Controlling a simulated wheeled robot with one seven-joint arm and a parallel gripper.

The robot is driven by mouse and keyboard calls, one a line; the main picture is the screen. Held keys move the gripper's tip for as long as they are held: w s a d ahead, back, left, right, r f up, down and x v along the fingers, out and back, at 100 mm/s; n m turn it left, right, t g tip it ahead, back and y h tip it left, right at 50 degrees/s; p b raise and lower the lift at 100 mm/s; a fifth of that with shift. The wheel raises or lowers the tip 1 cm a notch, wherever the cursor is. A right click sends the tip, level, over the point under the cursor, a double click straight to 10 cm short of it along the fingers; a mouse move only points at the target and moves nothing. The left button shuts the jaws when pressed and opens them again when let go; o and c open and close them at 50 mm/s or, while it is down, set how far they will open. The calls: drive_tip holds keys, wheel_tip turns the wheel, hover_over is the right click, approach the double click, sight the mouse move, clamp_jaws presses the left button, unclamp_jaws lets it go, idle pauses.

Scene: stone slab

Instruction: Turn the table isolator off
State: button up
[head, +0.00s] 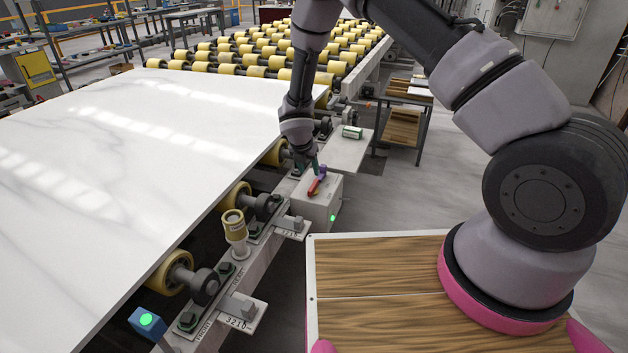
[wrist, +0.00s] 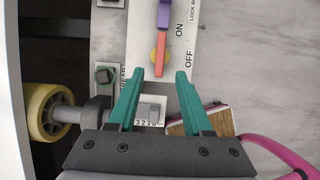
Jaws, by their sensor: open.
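The table isolator is a pale grey box (head: 318,207) beside the slab table's frame, with a lit green lamp on its front. Its lever has a red arm (head: 314,188) and a purple end; in the wrist view the red arm (wrist: 162,46) starts at a yellow hub and the purple end (wrist: 164,13) points to the top edge. The ON label (wrist: 180,30) and the OFF label (wrist: 188,59) are right of the lever. My gripper (wrist: 157,73) is open and empty, its teal fingertips spread below the hub. In the head view my gripper (head: 312,164) is close above the isolator, partly hidden.
A white marble slab (head: 130,160) lies left on yellow rollers. Brackets and a yellow-topped post (head: 235,230) line the frame. A small blue box with a green light (head: 147,321) is at the front. A pale shelf (head: 345,153) holds a green item behind the isolator.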

sight(313, 185)
drive_tip(key=x, duration=0.9)
drive_tip(key=shift+w+f, duration=0.1)
drive_tip(key=shift+f, duration=0.15)
clamp_jaws()
